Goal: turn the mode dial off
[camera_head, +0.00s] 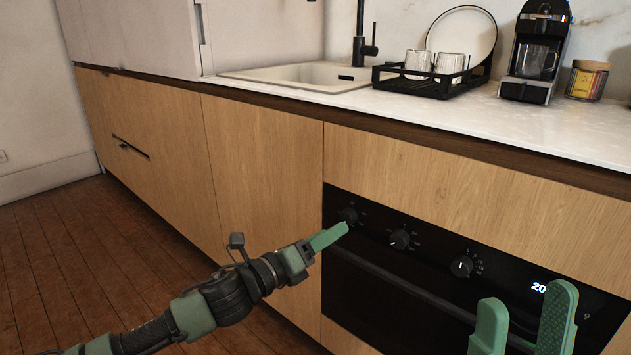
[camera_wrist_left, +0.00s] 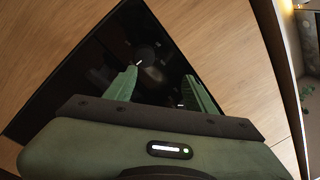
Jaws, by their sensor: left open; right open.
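The black oven front (camera_head: 380,270) carries three round dials: a left dial (camera_head: 348,215), a middle dial (camera_head: 400,239) and a right dial (camera_head: 462,267) with a white pointer mark. Their labels are too small to read, so I cannot tell which one is the mode dial. My left gripper (camera_head: 340,230) has its green fingertips just in front of and below the left dial. In the left wrist view my left gripper (camera_wrist_left: 160,75) is open, with a dark dial (camera_wrist_left: 146,54) beyond its fingertips; contact is unclear. My right gripper (camera_head: 526,295) is open and empty before the oven's right part.
A lit display (camera_head: 540,288) sits right of the dials. The oven handle (camera_head: 400,285) runs below them. The counter (camera_head: 440,115) above holds a dish rack (camera_head: 425,85), a coffee machine (camera_head: 535,55) and a jar (camera_head: 587,80). The wooden floor at left is clear.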

